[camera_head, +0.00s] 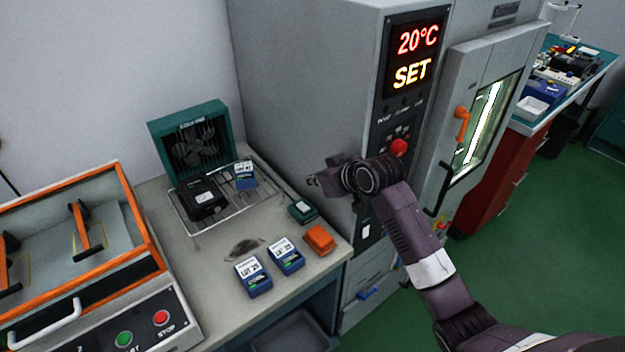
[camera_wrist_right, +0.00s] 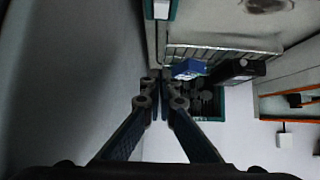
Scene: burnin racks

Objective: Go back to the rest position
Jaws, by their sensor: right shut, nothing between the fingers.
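My right gripper (camera_head: 322,180) is raised beside the grey chamber (camera_head: 310,90), near its control panel, above the bench's right end. In the right wrist view its two fingers (camera_wrist_right: 160,82) meet at the tips and hold nothing. My left gripper is in neither view. The chamber display (camera_head: 412,55) reads 20°C and SET. A red knob (camera_head: 399,147) sits below the display, partly close to my wrist.
The bench (camera_head: 215,290) holds a wire rack (camera_head: 185,222) with a blue and a black unit, a green fan (camera_head: 197,147), two blue LOT boxes (camera_head: 286,256), an orange block (camera_head: 319,239) and a dark green block (camera_head: 302,211). An orange-framed machine (camera_head: 150,245) stands left. Green floor is clear at right.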

